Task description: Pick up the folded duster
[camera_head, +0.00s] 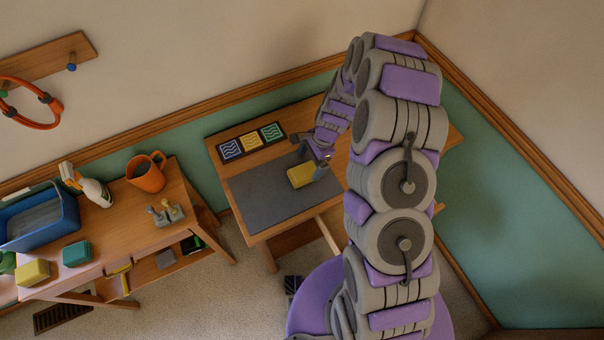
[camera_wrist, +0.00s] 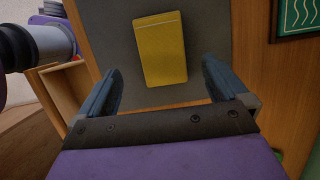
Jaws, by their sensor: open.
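The folded duster (camera_head: 301,175) is a yellow rectangular block lying on the dark grey mat (camera_head: 262,199) of the wooden desk. In the wrist view the duster (camera_wrist: 160,48) is just ahead of my gripper, with a thin line near its far edge. My gripper (camera_head: 309,156) is over the mat, close by the duster. In the wrist view my gripper (camera_wrist: 160,72) is open, its two blue-grey fingers spread wider than the duster. Nothing is held. Whether a finger touches the duster cannot be told.
A panel of three patterned tiles (camera_head: 252,140) lies behind the mat.

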